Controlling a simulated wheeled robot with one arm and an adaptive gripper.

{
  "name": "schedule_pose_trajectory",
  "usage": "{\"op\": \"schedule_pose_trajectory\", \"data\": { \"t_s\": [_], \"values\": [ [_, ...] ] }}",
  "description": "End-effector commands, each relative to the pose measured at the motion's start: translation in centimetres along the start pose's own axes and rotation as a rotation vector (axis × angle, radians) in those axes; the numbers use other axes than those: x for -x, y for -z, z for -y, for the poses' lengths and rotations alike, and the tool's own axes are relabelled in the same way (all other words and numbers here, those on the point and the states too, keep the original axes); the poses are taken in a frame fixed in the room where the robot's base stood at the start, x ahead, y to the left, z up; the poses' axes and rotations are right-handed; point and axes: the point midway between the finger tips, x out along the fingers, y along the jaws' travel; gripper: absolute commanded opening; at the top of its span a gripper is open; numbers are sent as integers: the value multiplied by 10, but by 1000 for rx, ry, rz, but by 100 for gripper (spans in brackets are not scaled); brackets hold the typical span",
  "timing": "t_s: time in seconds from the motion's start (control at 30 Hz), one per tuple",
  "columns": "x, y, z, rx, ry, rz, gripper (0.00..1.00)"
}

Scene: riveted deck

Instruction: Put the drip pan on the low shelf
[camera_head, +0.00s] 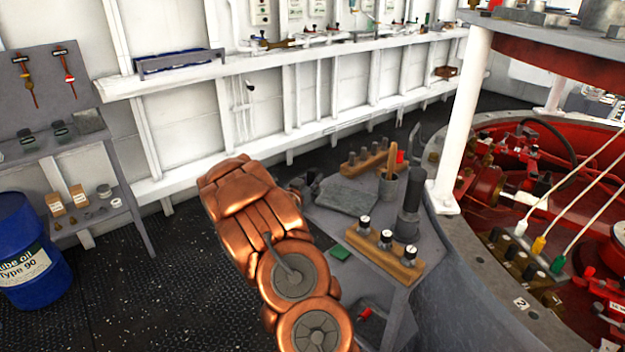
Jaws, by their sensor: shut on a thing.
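My copper-coloured arm (267,235) rises through the middle of the picture. My gripper cannot be made out; the end of the arm is hidden behind its own links. No drip pan can be made out with certainty. At the left, a grey rack has a low shelf (93,222) under its upper shelf (50,148). Two small cardboard boxes (66,200), a pale jar (104,191) and small parts stand on the low shelf. Its front edge shows some bare surface.
A blue oil drum (28,255) stands before the rack at left. A grey workbench (330,222) with wooden blocks (385,256), a grey flat item (346,196) and tools lies right of my arm. Red machinery (520,185) fills the right. The dark floor (150,290) at left is clear.

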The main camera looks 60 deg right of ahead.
Motion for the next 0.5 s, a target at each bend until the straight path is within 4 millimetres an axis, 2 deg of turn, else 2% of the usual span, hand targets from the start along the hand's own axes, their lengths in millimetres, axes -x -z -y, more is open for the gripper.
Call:
{"op": "schedule_pose_trajectory", "data": {
  "t_s": [0.13,0.17,0.2,0.37,0.5],
  "values": [
    [0,-4,0,0,0,0,0],
    [0,-3,0,0,0,0,33],
    [0,-2,0,0,0,0,37],
    [0,-2,0,0,1,0,54],
    [0,-2,0,0,1,0,55]
  ]
}}
